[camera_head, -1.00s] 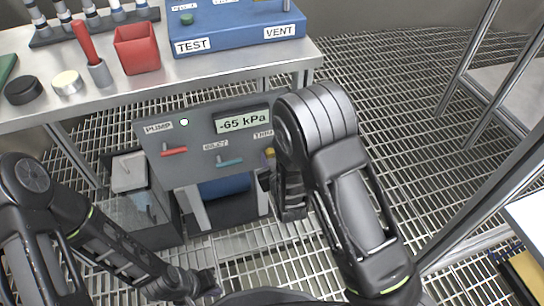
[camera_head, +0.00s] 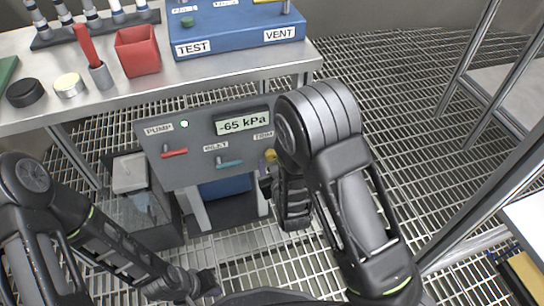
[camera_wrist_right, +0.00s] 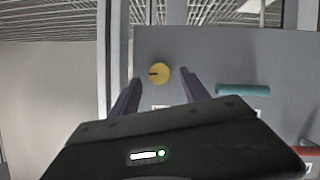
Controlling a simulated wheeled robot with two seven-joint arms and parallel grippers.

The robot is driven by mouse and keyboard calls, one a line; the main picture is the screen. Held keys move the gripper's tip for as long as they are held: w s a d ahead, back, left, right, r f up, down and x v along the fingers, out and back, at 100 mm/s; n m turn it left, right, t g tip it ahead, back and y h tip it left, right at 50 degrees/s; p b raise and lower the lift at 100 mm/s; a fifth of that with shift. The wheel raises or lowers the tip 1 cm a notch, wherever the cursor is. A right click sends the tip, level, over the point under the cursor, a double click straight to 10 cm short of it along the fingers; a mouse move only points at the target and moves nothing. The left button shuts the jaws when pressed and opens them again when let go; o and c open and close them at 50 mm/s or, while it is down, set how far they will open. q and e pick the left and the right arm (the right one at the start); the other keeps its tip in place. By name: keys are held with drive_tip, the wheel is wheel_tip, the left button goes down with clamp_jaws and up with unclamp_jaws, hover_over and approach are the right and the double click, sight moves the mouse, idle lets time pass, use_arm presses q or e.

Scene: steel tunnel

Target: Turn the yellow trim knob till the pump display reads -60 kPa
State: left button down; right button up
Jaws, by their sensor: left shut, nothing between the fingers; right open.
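The grey pump panel (camera_head: 190,155) stands below the bench edge. Its display (camera_head: 241,122) reads -65 kPa. The yellow trim knob (camera_head: 270,155) is at the panel's right side, close to my right arm. In the right wrist view the knob (camera_wrist_right: 159,73) is round, with a dark mark pointing left. My right gripper (camera_wrist_right: 160,80) is open, its two fingers either side of the knob in that view; I cannot tell whether they touch it. In the head view its fingertips (camera_head: 266,180) are partly hidden. My left gripper (camera_head: 207,284) is shut and empty, low and away from the panel.
The panel also has a red handle (camera_head: 174,153), a teal handle (camera_head: 229,162) and a green light (camera_head: 184,124). The bench (camera_head: 215,75) above holds a blue TEST/VENT box (camera_head: 235,35), a red cup (camera_head: 138,52) and several small items. Grated floor lies right.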

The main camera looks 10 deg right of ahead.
drive_tip(key=v, duration=0.5)
drive_tip(key=shift+p, duration=0.4)
drive_tip(key=s+a+f+m+g+y, duration=0.25)
drive_tip(key=s+f+g, duration=0.35)
drive_tip(key=s+f, duration=0.4)
drive_tip(key=s+a+f+m+g+y, duration=0.2)
drive_tip(key=s+a+f+g, duration=0.35)
drive_tip(key=s, duration=0.75)
wheel_tip(320, 180, up, 24)
drive_tip(key=s+g+p, duration=0.1)
drive_tip(key=p, duration=2.5)
drive_tip(key=shift+d+r, duration=0.15)
drive_tip(key=shift+d, duration=0.15)
drive_tip(key=shift+s, duration=0.1)
